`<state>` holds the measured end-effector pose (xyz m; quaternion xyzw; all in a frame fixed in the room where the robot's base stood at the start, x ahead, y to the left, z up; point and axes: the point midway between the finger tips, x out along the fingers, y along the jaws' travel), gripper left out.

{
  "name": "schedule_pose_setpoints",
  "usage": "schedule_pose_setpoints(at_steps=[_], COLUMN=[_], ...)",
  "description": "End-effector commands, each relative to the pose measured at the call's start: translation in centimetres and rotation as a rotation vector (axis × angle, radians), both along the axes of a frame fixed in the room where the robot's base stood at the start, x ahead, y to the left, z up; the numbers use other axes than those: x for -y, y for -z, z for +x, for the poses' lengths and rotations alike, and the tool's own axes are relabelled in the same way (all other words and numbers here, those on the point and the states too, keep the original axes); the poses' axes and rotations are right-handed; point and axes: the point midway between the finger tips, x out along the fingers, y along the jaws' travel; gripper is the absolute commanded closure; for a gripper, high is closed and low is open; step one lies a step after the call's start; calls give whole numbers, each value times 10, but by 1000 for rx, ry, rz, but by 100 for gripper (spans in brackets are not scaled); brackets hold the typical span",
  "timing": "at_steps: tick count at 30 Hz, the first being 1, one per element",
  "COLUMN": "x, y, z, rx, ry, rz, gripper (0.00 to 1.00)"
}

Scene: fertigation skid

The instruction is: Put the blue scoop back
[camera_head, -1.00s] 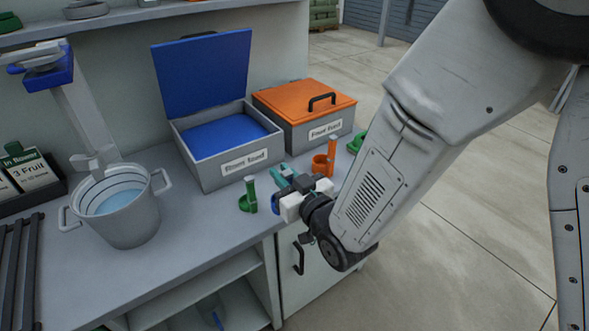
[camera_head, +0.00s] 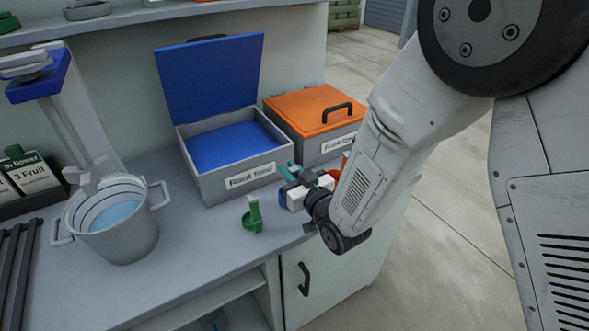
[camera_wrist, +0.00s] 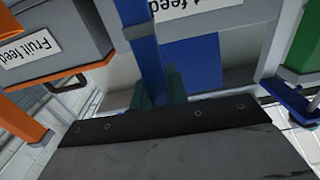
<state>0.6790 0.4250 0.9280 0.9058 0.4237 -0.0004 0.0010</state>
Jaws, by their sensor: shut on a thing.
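My gripper (camera_head: 291,173) is low over the counter's front, before the grey boxes. In the wrist view my gripper (camera_wrist: 160,90), with teal fingers, is shut on an upright blue bar, which I take to be the blue scoop's handle (camera_wrist: 146,55). The scoop's bowl cannot be made out for certain. A small blue part (camera_head: 282,198) shows beside the gripper in the head view; whether it is the scoop or a holder, I cannot tell. The "Root feed" box (camera_head: 205,188) stands open behind, with blue contents (camera_head: 235,146) and its blue lid (camera_head: 210,75) raised.
A green scoop and holder (camera_head: 254,217) stand left of my gripper. The "Fruit feed" box (camera_head: 312,150) has its orange lid shut; an orange part (camera_head: 345,160) is mostly behind my arm. A bucket of liquid (camera_head: 122,240) stands at left. The counter between bucket and green holder is clear.

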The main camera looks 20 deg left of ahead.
Motion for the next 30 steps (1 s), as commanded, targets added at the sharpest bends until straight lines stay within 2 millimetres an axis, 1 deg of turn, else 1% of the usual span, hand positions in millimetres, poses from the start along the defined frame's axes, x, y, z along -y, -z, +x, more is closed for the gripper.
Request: schedule_pose_setpoints(at_steps=[1, 3, 9, 12, 13, 14, 15, 23, 26, 30], x=[7, 10, 10, 8, 8, 7, 7, 7, 7, 22], y=[3, 4, 4, 6, 7, 6, 6, 6, 2, 3], z=[5, 7, 6, 6, 5, 5, 5, 5, 5, -8], rx=[-1, 0, 0, 0, 0, 0, 0, 0, 1, -1], ry=[12, 16, 16, 14, 14, 13, 12, 12, 12, 12], rz=[-1, 0, 0, 0, 0, 0, 0, 0, 1, -2], gripper=[100, 100, 100, 100, 82, 73, 62, 62, 62, 62])
